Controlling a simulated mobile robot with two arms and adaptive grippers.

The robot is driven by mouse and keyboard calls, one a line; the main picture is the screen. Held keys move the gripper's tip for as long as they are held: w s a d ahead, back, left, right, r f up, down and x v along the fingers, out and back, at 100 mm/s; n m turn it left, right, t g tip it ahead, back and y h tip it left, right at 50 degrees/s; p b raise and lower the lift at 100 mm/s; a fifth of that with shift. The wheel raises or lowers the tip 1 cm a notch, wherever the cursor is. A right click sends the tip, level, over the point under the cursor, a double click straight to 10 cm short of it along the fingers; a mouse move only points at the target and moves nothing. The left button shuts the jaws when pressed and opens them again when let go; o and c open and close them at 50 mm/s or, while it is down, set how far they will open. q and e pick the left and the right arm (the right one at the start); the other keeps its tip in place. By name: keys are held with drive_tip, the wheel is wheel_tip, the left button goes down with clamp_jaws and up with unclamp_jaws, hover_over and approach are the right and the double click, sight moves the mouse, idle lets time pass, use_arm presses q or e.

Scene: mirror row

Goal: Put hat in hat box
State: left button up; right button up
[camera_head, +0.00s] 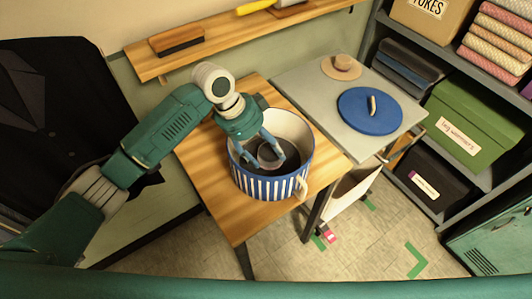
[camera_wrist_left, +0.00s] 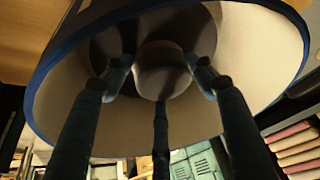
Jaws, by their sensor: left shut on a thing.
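The hat box (camera_head: 270,186) is round, with blue and white stripes, a cream inside and a handle at its right. It stands open on the wooden table. My left gripper (camera_head: 271,157) reaches down into it, fingers shut on a dark hat (camera_head: 291,160). In the left wrist view the hat's crown (camera_wrist_left: 163,72) sits between the fingers, and the box's blue rim (camera_wrist_left: 40,75) surrounds the hat. Whether the brim touches the box floor is hard to tell. The round blue lid (camera_head: 357,112) lies on the grey table to the right. My right gripper is not in view.
A small tan hat (camera_head: 342,67) sits on the grey table (camera_head: 310,80) behind the lid. A brush (camera_head: 177,40) lies on the wall shelf. A shelf unit with a green box (camera_head: 473,125) stands at the right. A dark jacket (camera_head: 45,90) hangs at the left.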

use_arm(q)
wheel_tip(320, 180, down, 2)
drive_tip(key=shift+f, duration=0.15)
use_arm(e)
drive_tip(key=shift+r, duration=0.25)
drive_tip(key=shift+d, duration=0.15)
use_arm(q)
drive_tip(key=o, duration=0.8)
drive_tip(key=shift+f, duration=0.1)
drive_tip(key=shift+c, duration=0.2)
drive_tip(key=shift+o, duration=0.7)
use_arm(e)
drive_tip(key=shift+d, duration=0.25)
use_arm(q)
drive_tip(key=b+v, duration=0.1)
drive_tip(key=v, duration=1.1)
drive_tip(key=shift+b, duration=0.35)
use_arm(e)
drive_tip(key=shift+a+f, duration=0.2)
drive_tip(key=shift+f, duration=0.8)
